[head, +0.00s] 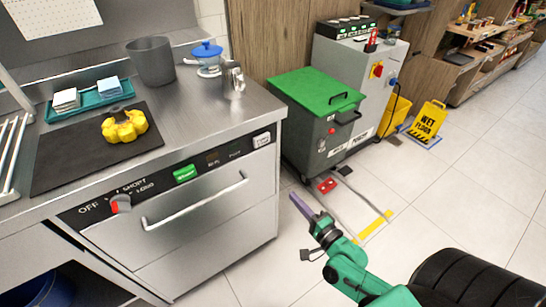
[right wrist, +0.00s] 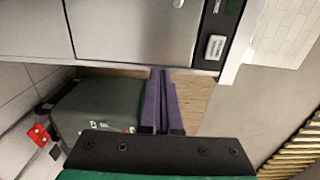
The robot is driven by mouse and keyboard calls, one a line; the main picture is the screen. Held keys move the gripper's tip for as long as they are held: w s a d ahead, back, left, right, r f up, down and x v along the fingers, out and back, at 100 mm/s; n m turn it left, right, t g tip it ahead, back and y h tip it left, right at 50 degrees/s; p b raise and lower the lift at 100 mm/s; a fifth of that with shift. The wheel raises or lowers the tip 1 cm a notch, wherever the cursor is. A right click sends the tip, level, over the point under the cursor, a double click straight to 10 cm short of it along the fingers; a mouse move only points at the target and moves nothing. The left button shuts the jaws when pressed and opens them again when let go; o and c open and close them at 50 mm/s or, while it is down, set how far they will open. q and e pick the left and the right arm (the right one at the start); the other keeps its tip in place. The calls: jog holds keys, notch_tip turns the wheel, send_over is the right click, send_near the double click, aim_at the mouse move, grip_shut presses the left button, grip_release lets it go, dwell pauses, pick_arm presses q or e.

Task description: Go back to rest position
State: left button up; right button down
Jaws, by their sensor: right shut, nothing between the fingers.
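My right gripper (head: 303,208) is in the head view, out over the floor in front of the grey machine with the green lid. Its purple fingers are together and empty. In the right wrist view the same fingers (right wrist: 161,100) lie side by side, with nothing between them. It touches nothing that I can see. The right arm comes in from the lower right. My left gripper is not in view.
A steel counter (head: 185,125) with a front handle stands at left. On it are a yellow object (head: 125,126) on a dark mat, a grey bin (head: 152,62), a blue-topped juicer (head: 207,57) and a metal jug (head: 232,79). A green-lidded machine (head: 318,95) stands behind.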

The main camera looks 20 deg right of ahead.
jog(key=shift+f, duration=0.1)
jog(key=s+d+f+n+g+h+p, duration=0.1)
jog(key=s+d+f+n+g+p, duration=0.25)
jog(key=f, duration=0.55)
jog(key=s+f+n+g+h+p, duration=0.15)
jog(key=s+f+n+g, duration=0.35)
jog(key=f, duration=0.5)
jog(key=s+a+f+n+g+p, duration=0.1)
jog(key=s+f+n+g, duration=0.3)
jog(key=s, duration=0.7)
jog(key=s+a+f+n+g+p, duration=0.2)
jog(key=s+f+n, duration=0.4)
jog(key=s, duration=0.5)
jog(key=shift+s+f+g+p, duration=0.35)
jog(key=shift+f+g+p, duration=0.2)
jog(key=shift+g, duration=0.6)
